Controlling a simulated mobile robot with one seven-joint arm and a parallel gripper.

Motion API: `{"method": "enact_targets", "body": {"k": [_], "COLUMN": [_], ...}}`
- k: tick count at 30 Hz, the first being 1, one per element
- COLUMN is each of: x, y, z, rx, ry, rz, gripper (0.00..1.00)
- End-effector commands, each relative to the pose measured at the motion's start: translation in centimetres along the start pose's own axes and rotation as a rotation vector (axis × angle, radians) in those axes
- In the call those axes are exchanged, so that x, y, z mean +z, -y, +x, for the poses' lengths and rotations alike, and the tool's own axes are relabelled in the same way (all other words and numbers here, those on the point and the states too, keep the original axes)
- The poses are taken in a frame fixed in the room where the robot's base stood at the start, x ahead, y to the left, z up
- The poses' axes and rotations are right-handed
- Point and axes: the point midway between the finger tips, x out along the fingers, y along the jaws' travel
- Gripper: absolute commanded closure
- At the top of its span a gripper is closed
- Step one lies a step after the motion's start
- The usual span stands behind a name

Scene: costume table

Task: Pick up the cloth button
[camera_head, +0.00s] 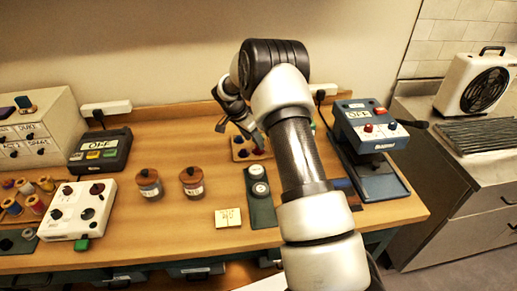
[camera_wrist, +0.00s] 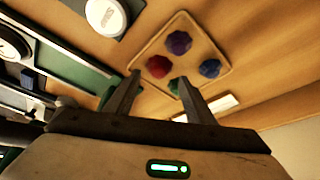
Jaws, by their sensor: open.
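A small wooden tray (camera_wrist: 212,88) holds several lumpy, rounded, cloth-like pieces: a red one (camera_wrist: 158,66), a purple one (camera_wrist: 179,42), a blue one (camera_wrist: 210,68) and a green one (camera_wrist: 174,87). I cannot tell for certain which is the cloth button. The tray also shows in the head view (camera_head: 236,156), partly behind my arm. My gripper (camera_wrist: 159,77) is open and empty, with its fingers pointing at the tray. The red piece appears between and beyond the fingertips. The green piece is partly hidden by the right finger.
White round-lidded tins (camera_head: 259,190) stand on a dark green strip beside the tray. Two wooden-lidded jars (camera_head: 192,182), a paper note (camera_head: 228,217) and a blue machine (camera_head: 368,125) are around it. Bare wood lies between the jars and the strip.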

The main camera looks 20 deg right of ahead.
Motion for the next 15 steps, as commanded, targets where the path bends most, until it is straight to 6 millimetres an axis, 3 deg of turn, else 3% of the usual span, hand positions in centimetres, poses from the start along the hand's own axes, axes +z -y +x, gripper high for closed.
{"method": "enact_targets", "body": {"k": [7,15], "x": [-0.3,-0.4], "y": [-0.3,-0.2], "z": [3.6,4.4], "rx": [0.003,0.0], "ry": [0.003,0.0], "rz": [0.001,0.0], "gripper": [0.51,0.51]}}
